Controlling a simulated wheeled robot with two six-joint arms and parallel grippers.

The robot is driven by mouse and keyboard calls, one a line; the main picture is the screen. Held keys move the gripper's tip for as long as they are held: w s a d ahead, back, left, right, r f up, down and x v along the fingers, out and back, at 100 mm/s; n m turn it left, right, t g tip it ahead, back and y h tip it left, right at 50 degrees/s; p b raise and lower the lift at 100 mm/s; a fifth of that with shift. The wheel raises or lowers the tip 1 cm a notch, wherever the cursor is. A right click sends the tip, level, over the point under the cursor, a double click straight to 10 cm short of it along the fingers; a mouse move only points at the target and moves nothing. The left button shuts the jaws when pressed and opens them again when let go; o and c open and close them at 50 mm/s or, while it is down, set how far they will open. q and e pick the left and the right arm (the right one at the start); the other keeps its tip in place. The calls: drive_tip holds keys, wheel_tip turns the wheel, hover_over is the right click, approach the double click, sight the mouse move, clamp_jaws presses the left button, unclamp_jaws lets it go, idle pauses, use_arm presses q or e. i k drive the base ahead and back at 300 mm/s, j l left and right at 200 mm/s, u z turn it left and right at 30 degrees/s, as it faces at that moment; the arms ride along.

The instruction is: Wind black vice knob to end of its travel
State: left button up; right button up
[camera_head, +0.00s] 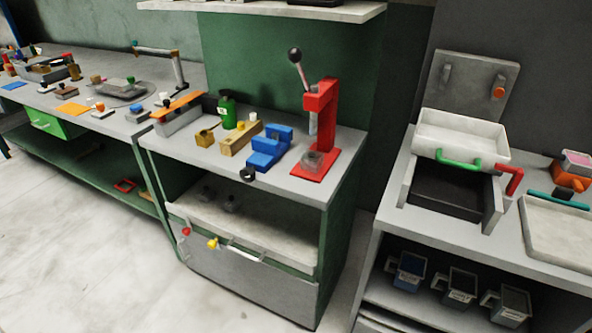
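A blue vice (268,147) sits near the front edge of the middle bench's grey top. Its black knob (248,174) sticks out at the front of the vice, at the bench's edge. The knob is small here, and its turned position cannot be told. Nothing touches the knob or the vice. Neither of my grippers shows in the head view.
A red lever press (319,130) stands right of the vice. A tan block (240,138) and a green bottle (227,110) stand left of it. Below are an open shelf (240,225) and a grey drawer (240,275). Clear floor (90,260) lies in front.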

sight(248, 174)
drive_tip(key=i+j+z, duration=0.1)
drive_tip(key=j+z, duration=0.15)
drive_tip(key=z, duration=0.25)
drive_tip(key=j+z, duration=0.3)
drive_tip(key=z, duration=0.2)
drive_tip(key=j+z, duration=0.3)
drive_tip(key=z, duration=0.2)
drive_tip(key=j+z, duration=0.25)
drive_tip(key=z, duration=0.25)
drive_tip(key=k, duration=0.05)
